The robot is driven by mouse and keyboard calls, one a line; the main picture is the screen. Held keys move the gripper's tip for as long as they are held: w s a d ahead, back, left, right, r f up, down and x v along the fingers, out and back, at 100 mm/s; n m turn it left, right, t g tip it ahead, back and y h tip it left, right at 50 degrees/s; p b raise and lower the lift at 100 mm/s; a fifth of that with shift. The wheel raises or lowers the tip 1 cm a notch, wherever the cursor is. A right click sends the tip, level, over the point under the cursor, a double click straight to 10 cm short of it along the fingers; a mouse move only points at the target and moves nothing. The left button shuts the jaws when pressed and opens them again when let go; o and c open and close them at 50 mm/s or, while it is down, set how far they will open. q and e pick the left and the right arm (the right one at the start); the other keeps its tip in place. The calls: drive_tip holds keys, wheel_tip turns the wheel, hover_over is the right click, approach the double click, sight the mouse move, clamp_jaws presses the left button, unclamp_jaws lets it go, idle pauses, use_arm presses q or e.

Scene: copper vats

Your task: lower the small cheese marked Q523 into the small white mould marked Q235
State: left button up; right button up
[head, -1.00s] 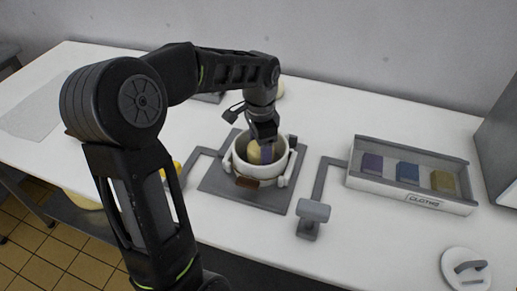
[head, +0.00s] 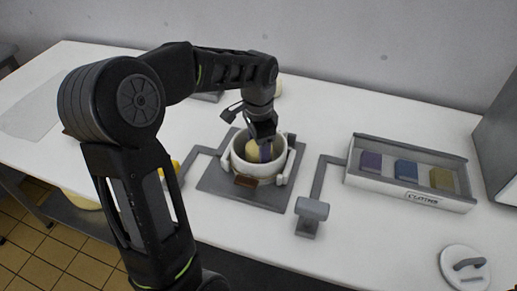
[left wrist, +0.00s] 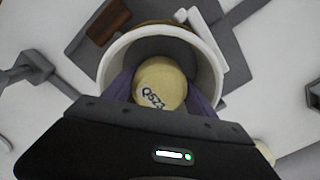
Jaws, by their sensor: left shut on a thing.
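The small pale-yellow cheese (head: 254,149) is held by my left gripper (head: 265,150) at the opening of the white round mould (head: 279,173). In the left wrist view the cheese (left wrist: 160,80) reads Q523 and sits between two purple-tinted fingers, inside the outline of the mould's rim (left wrist: 107,68). I cannot tell whether it touches the mould's floor or wall. No mark on the mould is readable. My left gripper is shut on the cheese. My right gripper is not in view.
The mould stands on a grey plate (head: 217,182) with grey bars and a grey block (head: 310,212) at the right. A tray (head: 385,187) with purple, blue and olive blocks stands right. A white lid (head: 452,257) lies front right.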

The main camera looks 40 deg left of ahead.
use_arm(q)
drive_tip(key=shift+f+b, duration=0.45)
drive_tip(key=shift+f, duration=0.25)
idle(0.3)
drive_tip(key=o, duration=1.7)
drive_tip(key=shift+o, duration=0.2)
drive_tip(key=shift+r, duration=0.1)
drive_tip(key=shift+r, duration=3.8)
